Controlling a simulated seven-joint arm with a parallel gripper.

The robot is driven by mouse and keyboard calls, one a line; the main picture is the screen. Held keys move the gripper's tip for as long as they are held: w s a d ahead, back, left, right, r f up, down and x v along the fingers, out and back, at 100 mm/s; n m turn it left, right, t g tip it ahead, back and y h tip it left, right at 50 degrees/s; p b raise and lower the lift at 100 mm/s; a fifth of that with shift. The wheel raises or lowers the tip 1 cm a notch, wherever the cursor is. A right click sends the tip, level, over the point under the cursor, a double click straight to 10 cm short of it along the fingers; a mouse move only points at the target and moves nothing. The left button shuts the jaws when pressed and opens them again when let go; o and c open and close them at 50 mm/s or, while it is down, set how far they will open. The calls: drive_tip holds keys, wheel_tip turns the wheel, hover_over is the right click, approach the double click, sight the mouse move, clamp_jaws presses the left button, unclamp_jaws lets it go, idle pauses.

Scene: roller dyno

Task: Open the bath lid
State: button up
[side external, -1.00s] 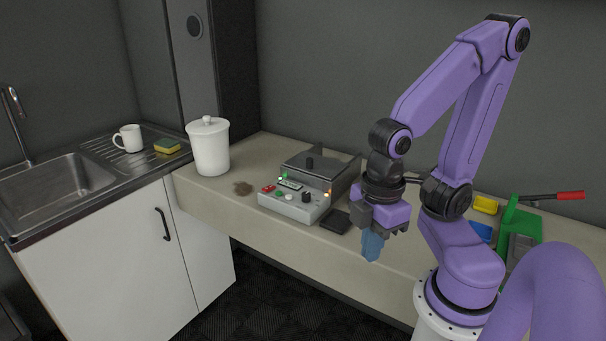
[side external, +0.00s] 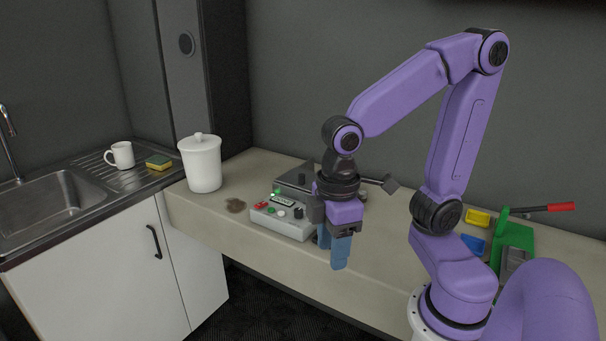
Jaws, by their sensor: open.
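The bath is a grey box unit on the counter, with a light control panel (side external: 283,221) on its front carrying lights, buttons and a knob. My gripper (side external: 332,250) points down with blue fingers, in front of the bath's right side in the picture. It is open, nothing shows between the fingers, and it hides the bath's right part. I cannot tell its exact distance from the lid.
A sink (side external: 55,205), mug (side external: 120,155) and sponge (side external: 158,163) are at far left. A green device (side external: 515,238) with a red-handled lever stands at right, near yellow and blue pieces.

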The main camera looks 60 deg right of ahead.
drive_tip(key=w+d+r+m, duration=0.1)
drive_tip(key=w+r+m, duration=0.1)
drive_tip(key=w, duration=0.5)
drive_tip(key=w+d+r+m, duration=0.1)
drive_tip(key=w+r+m, duration=0.15)
drive_tip(key=w, duration=0.35)
wheel_tip(320, 180, up, 5)
drive_tip(key=m, duration=1.1)
hover_over(302, 175)
wheel_tip(302, 175, down, 17)
drive_tip(key=shift+w+d+f, duration=0.1)
drive_tip(key=shift+w+f, duration=0.05)
drive_tip(key=shift+f, duration=0.05)
